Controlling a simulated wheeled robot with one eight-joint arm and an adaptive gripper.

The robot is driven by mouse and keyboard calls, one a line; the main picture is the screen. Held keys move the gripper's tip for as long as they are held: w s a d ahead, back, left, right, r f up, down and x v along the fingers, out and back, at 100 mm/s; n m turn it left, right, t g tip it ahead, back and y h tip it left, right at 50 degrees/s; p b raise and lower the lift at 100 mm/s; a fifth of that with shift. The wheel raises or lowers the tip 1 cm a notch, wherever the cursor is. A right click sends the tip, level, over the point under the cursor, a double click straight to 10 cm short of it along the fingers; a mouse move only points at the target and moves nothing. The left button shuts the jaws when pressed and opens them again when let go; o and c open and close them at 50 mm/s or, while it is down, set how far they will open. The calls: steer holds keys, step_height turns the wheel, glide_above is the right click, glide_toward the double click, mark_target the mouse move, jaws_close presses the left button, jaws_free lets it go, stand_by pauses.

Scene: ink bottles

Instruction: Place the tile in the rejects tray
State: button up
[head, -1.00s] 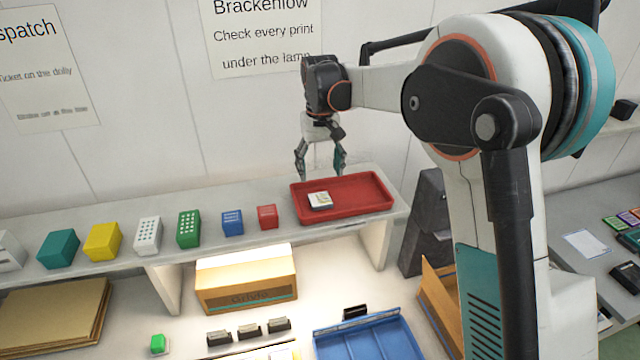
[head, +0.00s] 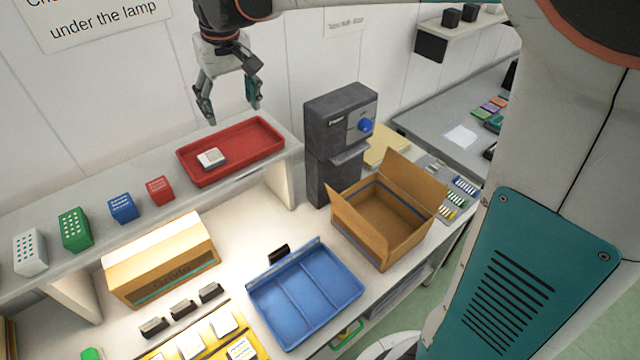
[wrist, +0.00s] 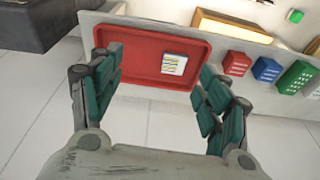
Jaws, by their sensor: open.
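A small white tile (head: 211,158) lies flat inside the red tray (head: 262,133), toward its left end, on the shelf. In the wrist view the tile (wrist: 174,64) shows coloured lines on its top, and the red tray (wrist: 140,45) lies beyond my fingers. My gripper (head: 231,112) is open and empty, above and behind the tray, apart from the tile. In the wrist view its two teal-padded fingers (wrist: 158,95) are spread wide with nothing between them touching.
Coloured blocks, including a red one (head: 160,190), stand on the shelf left of the tray. Below are a blue divided tray (head: 318,262), a lit cardboard box (head: 165,268) and an open carton (head: 385,262). A dark machine (head: 328,115) stands right of the shelf.

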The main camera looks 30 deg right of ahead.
steer(key=s+d+f+t, duration=0.2)
steer(key=s+d+f, duration=0.1)
steer(key=s, duration=0.9)
steer(key=s+d+f+m+t, duration=0.1)
steer(key=s+d, duration=0.4)
steer(key=s, duration=0.7)
step_height(320, 180, down, 3)
steer(key=shift+d+r+m+t, duration=0.2)
steer(key=shift+d+m+t, duration=0.1)
steer(key=shift+t, duration=0.6)
steer(key=shift+s+f, duration=0.1)
